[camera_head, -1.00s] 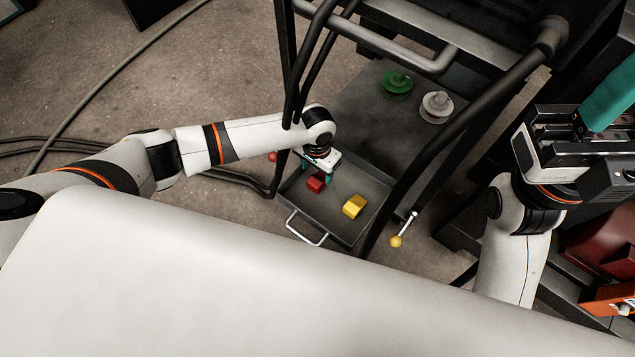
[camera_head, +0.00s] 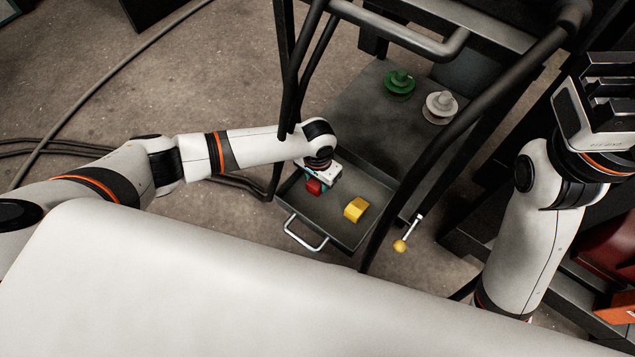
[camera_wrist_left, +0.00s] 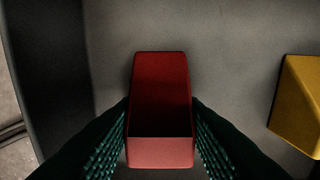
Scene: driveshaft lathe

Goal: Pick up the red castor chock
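The red castor chock (camera_head: 314,187) lies in the grey metal drawer tray (camera_head: 345,231). In the left wrist view the chock (camera_wrist_left: 160,95) is centred, its long side running away from the camera. My left gripper (camera_head: 316,184) points down at it. Its teal ridged fingers (camera_wrist_left: 160,125) stand one on each side of the chock, very close to its sides. I cannot tell whether they press on it.
A yellow block (camera_head: 355,209) lies in the tray, right of the chock. A green flanged part (camera_head: 398,84) and a pale one (camera_head: 440,106) stand on the dark shelf behind. Black frame bars (camera_head: 400,175) pass close to my left arm. A yellow-knobbed lever (camera_head: 401,245) is right of the tray.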

